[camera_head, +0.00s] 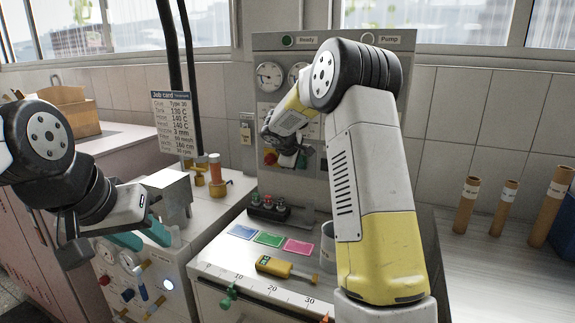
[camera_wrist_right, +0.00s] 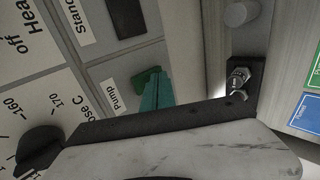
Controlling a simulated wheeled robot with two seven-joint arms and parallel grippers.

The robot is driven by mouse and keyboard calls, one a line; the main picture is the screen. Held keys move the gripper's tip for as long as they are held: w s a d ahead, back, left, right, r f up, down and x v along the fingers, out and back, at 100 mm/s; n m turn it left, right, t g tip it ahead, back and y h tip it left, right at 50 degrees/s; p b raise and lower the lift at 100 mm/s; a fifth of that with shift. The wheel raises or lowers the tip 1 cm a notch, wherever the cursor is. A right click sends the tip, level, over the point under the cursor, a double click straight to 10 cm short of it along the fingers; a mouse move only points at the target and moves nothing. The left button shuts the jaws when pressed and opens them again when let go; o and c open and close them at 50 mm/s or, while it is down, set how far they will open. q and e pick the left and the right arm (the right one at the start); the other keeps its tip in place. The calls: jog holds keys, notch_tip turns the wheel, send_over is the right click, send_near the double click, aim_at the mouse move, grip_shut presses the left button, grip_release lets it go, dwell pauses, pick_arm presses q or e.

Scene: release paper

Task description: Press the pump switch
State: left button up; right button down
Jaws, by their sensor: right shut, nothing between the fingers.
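The pump switch (camera_wrist_right: 142,78) is a small green rocker beside the label "Pump" in the right wrist view. My right gripper (camera_wrist_right: 157,92) is shut and empty, its teal fingertips at the switch and partly covering it. I cannot tell whether they touch it. In the head view my right gripper (camera_head: 302,158) is at the front of the control panel (camera_head: 275,105), and the switch is hidden behind it. The Pump lamp (camera_head: 367,38) at the panel's top looks pale and unlit. My left gripper (camera_head: 142,236) is open, with teal fingers apart, at the left above the low machine.
A green Ready lamp (camera_head: 288,41) is on the panel top. A dark switch (camera_wrist_right: 127,17) is near the pump switch. A yellow tool (camera_head: 285,268), coloured cards (camera_head: 269,239) and a cup (camera_head: 328,245) are on the bench below my right arm. Cardboard tubes (camera_head: 504,206) stand at the right.

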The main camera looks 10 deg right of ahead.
jog(key=shift+w+d+f, duration=0.1)
dwell(0.3)
jog(key=shift+r, duration=0.85)
